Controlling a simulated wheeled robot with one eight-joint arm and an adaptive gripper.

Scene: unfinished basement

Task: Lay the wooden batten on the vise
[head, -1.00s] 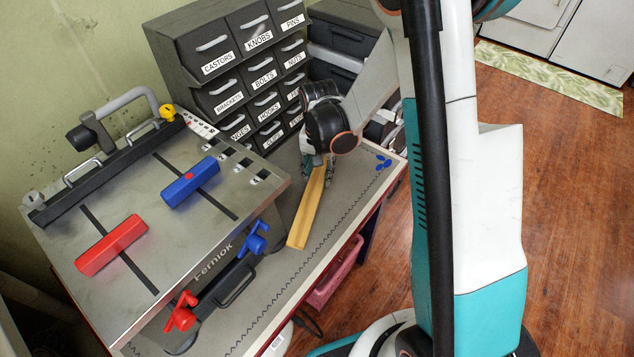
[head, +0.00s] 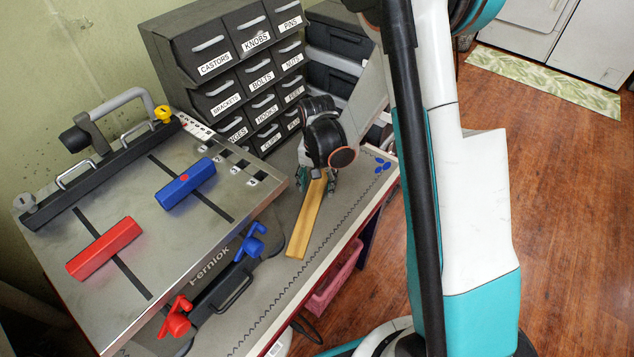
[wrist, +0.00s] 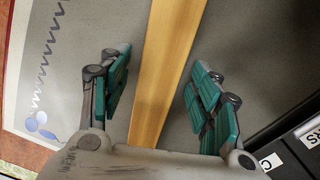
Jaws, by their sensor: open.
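The wooden batten (head: 306,222) is a long, light yellow-brown strip lying on the grey bench top, right of the vise. My gripper (head: 317,184) is over its far end, pointing down. In the wrist view, my gripper (wrist: 162,92) is open, with one teal-padded finger on each side of the batten (wrist: 166,65) and a gap on both sides. The vise (head: 135,260) is a steel-topped unit with a red jaw block (head: 104,249) and a blue jaw block (head: 186,184) on its top, and red and blue handles at its front.
A dark cabinet of labelled drawers (head: 225,95) stands behind the bench, close to my gripper. The bench top (head: 250,318) is clear along its front strip. A pink bin (head: 335,285) is below the bench edge. Wooden floor is open at the right.

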